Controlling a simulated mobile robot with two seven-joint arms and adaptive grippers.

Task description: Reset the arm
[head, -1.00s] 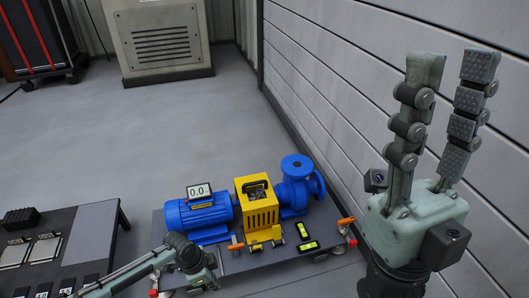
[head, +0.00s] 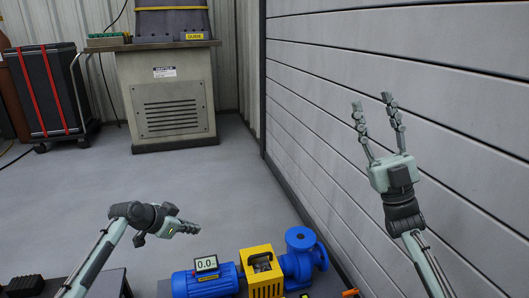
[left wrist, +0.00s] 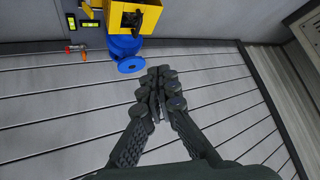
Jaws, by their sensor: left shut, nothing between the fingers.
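My left gripper (head: 198,229) is shut and empty in the head view. It is raised above the floor, to the left of the blue and yellow pump unit, and points right. In the left wrist view its dark fingers (left wrist: 160,78) are together with nothing between them. My right gripper (head: 374,103) is open and empty in front of the ribbed wall, with its fingers pointing up and spread apart.
At the bottom stand a blue motor (head: 205,283), a yellow coupling guard (head: 262,272) and a blue pump (head: 301,258). The ribbed wall (head: 320,110) is on the right. A machine cabinet (head: 172,105) and a black wheeled case (head: 48,92) stand behind. The floor between is clear.

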